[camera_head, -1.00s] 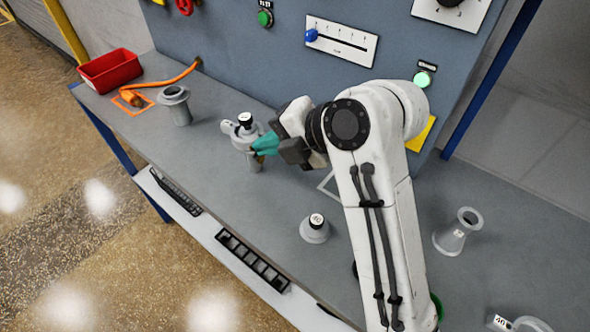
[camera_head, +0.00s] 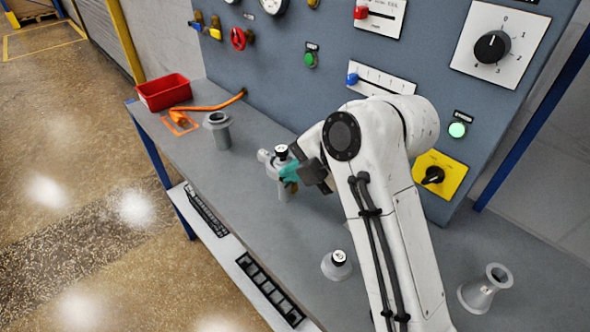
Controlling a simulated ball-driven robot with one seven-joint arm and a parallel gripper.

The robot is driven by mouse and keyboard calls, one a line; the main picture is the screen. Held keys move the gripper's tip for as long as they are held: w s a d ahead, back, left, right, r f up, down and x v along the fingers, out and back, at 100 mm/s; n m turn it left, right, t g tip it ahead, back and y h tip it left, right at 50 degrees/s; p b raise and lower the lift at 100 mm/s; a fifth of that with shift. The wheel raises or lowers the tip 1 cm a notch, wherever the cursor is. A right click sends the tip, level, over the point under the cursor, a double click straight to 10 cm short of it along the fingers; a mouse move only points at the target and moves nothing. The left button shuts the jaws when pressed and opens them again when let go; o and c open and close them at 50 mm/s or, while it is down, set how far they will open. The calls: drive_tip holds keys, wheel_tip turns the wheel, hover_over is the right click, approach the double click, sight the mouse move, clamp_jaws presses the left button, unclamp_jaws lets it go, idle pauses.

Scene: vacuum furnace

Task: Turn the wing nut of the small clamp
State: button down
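The small clamp (camera_head: 268,160) is a light grey ring around the top of an upright grey pipe fitting on the bench, with a black knob with a white cap above it. My gripper (camera_head: 289,172) is at the right side of this clamp, its teal fingertips touching or very close to it. A small brass-coloured part (camera_head: 293,187) shows just below the fingertips; I cannot tell whether it is the wing nut. The fingers overlap in this view, so I cannot tell whether they are open or shut on anything.
A labelled grey cone (camera_head: 337,265) and a flanged funnel (camera_head: 485,289) stand nearer. The control panel (camera_head: 300,80) rises behind.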

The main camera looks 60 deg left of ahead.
idle(0.4)
drive_tip(key=shift+r+p, duration=0.55)
drive_tip(key=shift+r, duration=0.35)
